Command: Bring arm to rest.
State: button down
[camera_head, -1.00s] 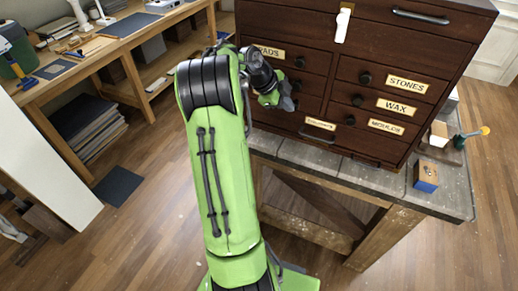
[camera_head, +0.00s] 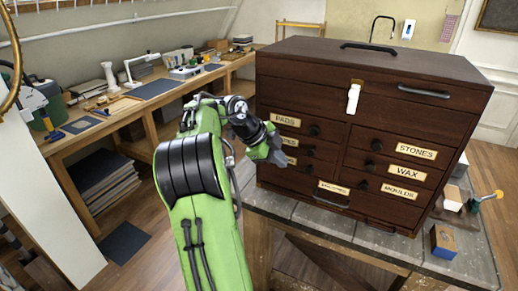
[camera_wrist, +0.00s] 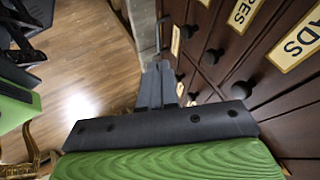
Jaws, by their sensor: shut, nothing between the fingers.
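My green arm reaches up from the bottom of the head view, bent at the black joint. My gripper (camera_head: 277,156) is in front of the left drawers of the dark wooden chest (camera_head: 300,75). In the wrist view my gripper (camera_wrist: 160,70) is shut, its two grey fingers together with nothing between them. Drawer fronts with round black knobs and cream labels run close along its right side. I cannot tell whether the fingers touch the chest. The drawers look closed.
The chest stands on a grey worktable (camera_head: 330,225). A small blue box (camera_head: 443,241) and a green-handled tool (camera_head: 480,202) lie at its right. A long wooden bench (camera_head: 150,105) with tools and a lamp runs along the left.

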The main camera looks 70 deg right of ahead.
jog(key=shift+d, duration=0.1)
jog(key=w+a+r+n+t, duration=0.1)
jog(key=w+a+n+t, duration=0.25)
jog(key=a+n, duration=0.3)
jog(key=w+a+r+n+t, duration=0.1)
jog(key=w+a+n+t, duration=0.1)
jog(key=w+a+n, duration=0.5)
jog(key=w+a+r+n+t, duration=0.1)
jog(key=w+a+n+t, duration=0.1)
jog(key=a+n, duration=0.5)
jog(key=s+a+f+n+t+y, duration=0.1)
jog(key=s+a+f+n+y, duration=0.1)
jog(key=a+n, duration=0.6)
jog(key=s+a+f+n+t+y, duration=0.2)
jog(key=a+n, duration=0.6)
jog(key=a, duration=0.8)
jog(key=shift+s+f+y, duration=0.2)
jog(key=shift+s+y, duration=0.3)
jog(key=shift+s, duration=0.75)
jog(key=shift+t, duration=0.25)
